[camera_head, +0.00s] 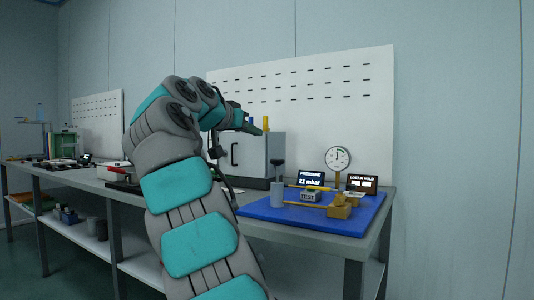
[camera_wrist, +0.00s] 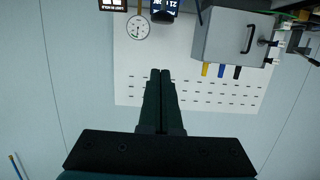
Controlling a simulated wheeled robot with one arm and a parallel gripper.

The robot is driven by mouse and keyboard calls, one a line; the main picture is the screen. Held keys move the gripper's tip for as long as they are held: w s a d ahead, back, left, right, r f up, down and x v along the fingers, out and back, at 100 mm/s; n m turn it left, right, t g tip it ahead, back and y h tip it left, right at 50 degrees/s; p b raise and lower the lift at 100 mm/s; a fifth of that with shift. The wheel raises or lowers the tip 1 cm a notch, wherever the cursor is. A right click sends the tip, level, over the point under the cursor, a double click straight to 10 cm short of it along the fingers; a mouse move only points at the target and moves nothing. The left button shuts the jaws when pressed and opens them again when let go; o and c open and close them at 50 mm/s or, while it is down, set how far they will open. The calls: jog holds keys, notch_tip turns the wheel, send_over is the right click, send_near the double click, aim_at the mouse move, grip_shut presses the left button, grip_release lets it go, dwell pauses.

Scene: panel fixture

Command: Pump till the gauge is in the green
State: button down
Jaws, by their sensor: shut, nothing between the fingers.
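The round white gauge (camera_head: 338,158) stands on a post at the back of the blue mat (camera_head: 256,209); its needle points about straight up, and its green band is too small to make out. A display (camera_head: 311,179) beside it reads PRESSURE 21 mbar. A grey pump cylinder (camera_head: 277,198) with a black handle (camera_head: 278,165) on top stands upright at the mat's left. My gripper (camera_head: 261,131) is shut and empty, in the air above the bench and apart from the pump.
A grey cabinet (camera_head: 258,155) stands behind the mat, with yellow and blue items on top. A TEST box (camera_head: 308,197), a brass block (camera_head: 341,208) and a LOST IN HOLD display (camera_head: 362,184) occupy the mat. A pegboard (camera_head: 320,110) rises behind.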

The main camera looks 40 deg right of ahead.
jog(key=shift+d, duration=0.1)
jog(key=p, duration=0.1)
send_over(277, 163)
jog(key=a, duration=0.1)
notch_tip(277, 163, down, 2)
jog(key=shift+w+f+b, duration=0.15)
jog(key=shift+f+b, duration=0.55)
jog(key=shift+f, duration=0.4)
jog(key=shift+w+f+b, duration=0.15)
jog(key=shift+f+b, duration=0.55)
jog(key=shift+f, duration=0.35)
jog(key=shift+a, duration=0.1)
notch_tip(277, 163, down, 5)
jog(key=b, duration=0.4)
jog(key=shift+r, duration=0.1)
